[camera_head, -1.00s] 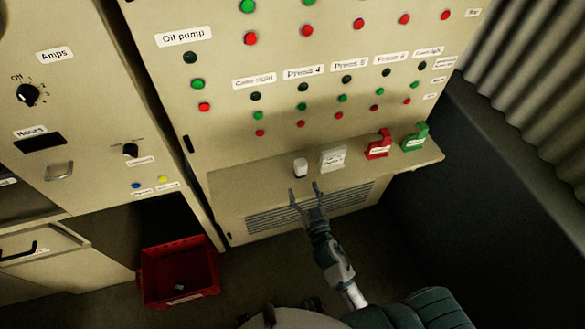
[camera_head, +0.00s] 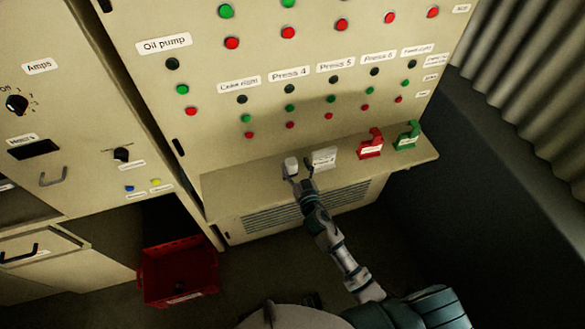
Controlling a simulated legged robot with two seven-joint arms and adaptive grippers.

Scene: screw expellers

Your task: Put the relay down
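A small white block, which looks like the relay (camera_head: 291,164), stands on the ledge of the middle control cabinet. My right gripper (camera_head: 298,172) is at the ledge, right in front of the white block. Its two fingers are spread, one near the block's lower left and one to its right. I cannot tell whether either finger touches the block. My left gripper is not in view.
A pale labelled box (camera_head: 324,158), a red holder (camera_head: 371,144) and a green holder (camera_head: 407,136) stand along the ledge (camera_head: 235,187) to the right. The ledge's left end is clear. A red bin (camera_head: 180,272) is on the floor at lower left.

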